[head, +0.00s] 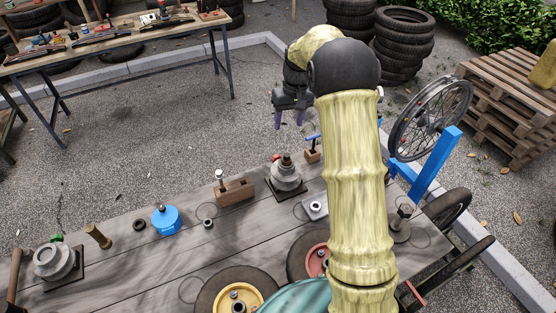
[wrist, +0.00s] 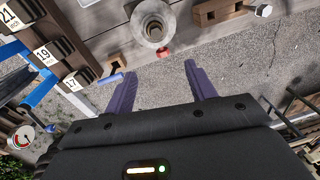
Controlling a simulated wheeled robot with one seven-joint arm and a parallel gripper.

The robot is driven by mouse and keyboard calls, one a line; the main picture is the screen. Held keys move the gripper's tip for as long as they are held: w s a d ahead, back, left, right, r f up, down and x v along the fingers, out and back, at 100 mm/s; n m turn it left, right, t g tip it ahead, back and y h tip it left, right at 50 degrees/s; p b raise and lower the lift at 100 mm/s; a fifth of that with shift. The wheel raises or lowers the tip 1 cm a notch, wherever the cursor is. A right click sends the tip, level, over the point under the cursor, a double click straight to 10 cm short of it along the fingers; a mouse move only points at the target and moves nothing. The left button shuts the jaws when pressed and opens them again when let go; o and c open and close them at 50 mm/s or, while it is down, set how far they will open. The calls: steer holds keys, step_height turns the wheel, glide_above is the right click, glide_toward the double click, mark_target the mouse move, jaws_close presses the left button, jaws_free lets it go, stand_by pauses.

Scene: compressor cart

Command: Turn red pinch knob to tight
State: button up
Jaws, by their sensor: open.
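A small red knob (head: 276,157) shows at the far side of a grey stepped metal fitting (head: 286,178) on the wooden cart top. In the wrist view the red knob (wrist: 163,52) sits at the near edge of the round metal fitting (wrist: 153,22). I cannot make out any tight mark. My gripper (head: 289,121) is open and empty, with purple fingers, beyond the cart's far edge. In the wrist view my gripper (wrist: 160,71) points at the knob, with the knob beyond and roughly between the fingertips. The fingers do not touch it.
A wooden block with a blue T-handle (head: 313,137) stands right of the fitting. A brown block (head: 234,192) and a blue round can (head: 165,219) are to its left. Wheels (head: 238,300) lie at the front. Tyres (head: 402,40) and pallets (head: 505,100) stand behind on gravel.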

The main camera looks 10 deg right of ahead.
steer(key=n+b, duration=0.1)
steer(key=b, duration=0.1)
glide_above(278, 156)
steer(key=d, duration=0.3)
step_height(278, 156, down, 4)
steer(key=shift+w+a+g+y, duration=0.1)
steer(key=shift+w+g+y, duration=0.15)
steer(key=shift+g+y, duration=0.15)
steer(key=a+f, duration=0.1)
steer(key=f, duration=0.4)
steer(key=a+f+p, duration=0.1)
steer(key=f, duration=0.5)
steer(key=f+p, duration=0.1)
steer(key=f, duration=0.5)
steer(key=shift+s+a, duration=0.4)
steer(key=c, duration=1)
steer(key=shift+o, duration=0.2)
